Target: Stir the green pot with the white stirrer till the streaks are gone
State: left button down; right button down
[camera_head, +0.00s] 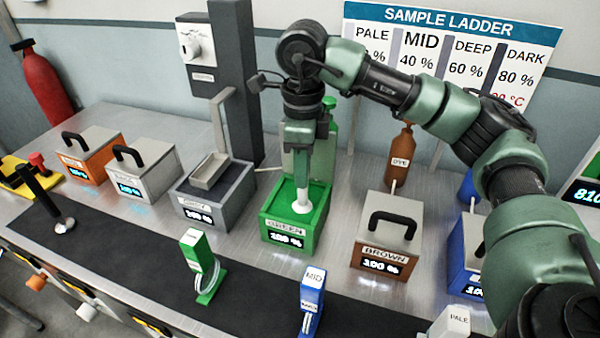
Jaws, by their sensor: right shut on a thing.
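The green pot (290,235) is a square green box labelled GREEN with a 100 % display, in the middle of the bench. Its top is open and green shows inside. My right gripper (303,183) points down over the pot and is shut on the white stirrer (302,205). The stirrer's white lower part shows inside the pot's opening, with its upper part hidden by the gripper. I cannot make out streaks in the pot at this size. My left gripper is not in view.
A grey pot (213,202) with a tray stands left of the green pot, and a lidded brown pot (388,245) right. A green bottle (328,135) stands behind. Small green (202,265) and blue (312,300) stands sit on the dark front strip.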

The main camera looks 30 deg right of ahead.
jog(key=shift+w+d, duration=1.2)
jog(key=shift+d, duration=0.1)
jog(key=shift+w+a+p, duration=0.5)
jog(key=shift+w+a, duration=0.6)
jog(key=shift+w, duration=0.05)
jog(key=shift+s+a, duration=1.75)
jog(key=shift+a, duration=0.2)
